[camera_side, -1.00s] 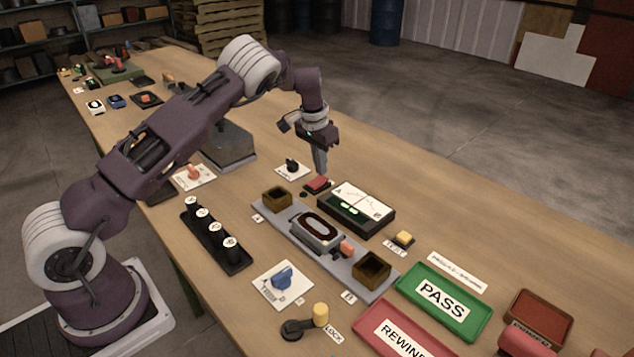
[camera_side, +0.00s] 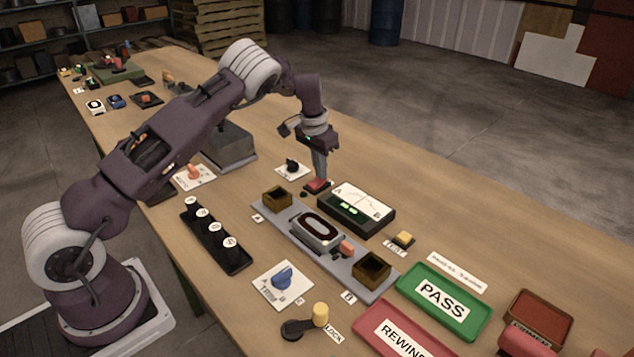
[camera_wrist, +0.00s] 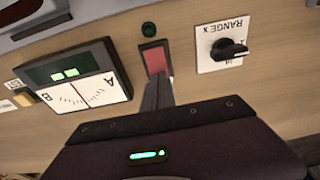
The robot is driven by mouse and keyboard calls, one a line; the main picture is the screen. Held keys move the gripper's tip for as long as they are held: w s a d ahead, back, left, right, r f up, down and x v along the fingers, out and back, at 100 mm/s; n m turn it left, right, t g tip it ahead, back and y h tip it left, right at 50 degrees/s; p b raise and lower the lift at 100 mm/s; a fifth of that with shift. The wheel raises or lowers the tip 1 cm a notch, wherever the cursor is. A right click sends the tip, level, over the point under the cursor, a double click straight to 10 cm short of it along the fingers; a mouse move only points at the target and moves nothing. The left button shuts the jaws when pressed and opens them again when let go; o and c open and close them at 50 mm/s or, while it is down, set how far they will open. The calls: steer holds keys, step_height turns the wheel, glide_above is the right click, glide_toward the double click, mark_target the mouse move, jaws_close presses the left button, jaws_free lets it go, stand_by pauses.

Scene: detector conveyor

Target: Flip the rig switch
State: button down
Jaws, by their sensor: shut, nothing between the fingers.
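A red rocker switch (camera_side: 316,187) in a dark frame sits on the wooden bench, left of the meter box; I take it for the rig switch. My gripper (camera_side: 320,181) is shut and empty, pointing down with its fingertips at the switch and seemingly touching it. In the wrist view, the switch (camera_wrist: 155,58) shows just beyond the closed fingertips (camera_wrist: 158,80), which hide its near part. Whether the rocker is pressed in is hard to tell.
The meter box (camera_side: 356,206) with lit green lamps stands close right of the switch. A black range knob (camera_side: 292,165) is behind left. A small green button (camera_wrist: 149,28) lies beside the switch. The grey rail (camera_side: 268,223) with brown cups is in front.

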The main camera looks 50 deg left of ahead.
steer(key=shift+f, duration=0.35)
steer(key=shift+r, duration=3.55)
steer(key=s+d+r+n+t+h, duration=0.1)
steer(key=s+d+r, duration=0.4)
steer(key=s+r, duration=0.4)
steer(key=s+d+r+t+h, duration=0.1)
steer(key=s+d+r, duration=0.5)
steer(key=r, duration=0.4)
steer(key=s+d+t+y, duration=0.1)
steer(key=s+d, duration=0.1)
steer(key=s, duration=1)
steer(key=s+d+f+m+y, duration=0.1)
steer(key=s+d, duration=0.2)
steer(key=s, duration=1)
steer(key=shift+s+d+f+t, duration=0.2)
steer(key=shift+s+d+t, duration=0.1)
steer(key=shift+t, duration=0.1)
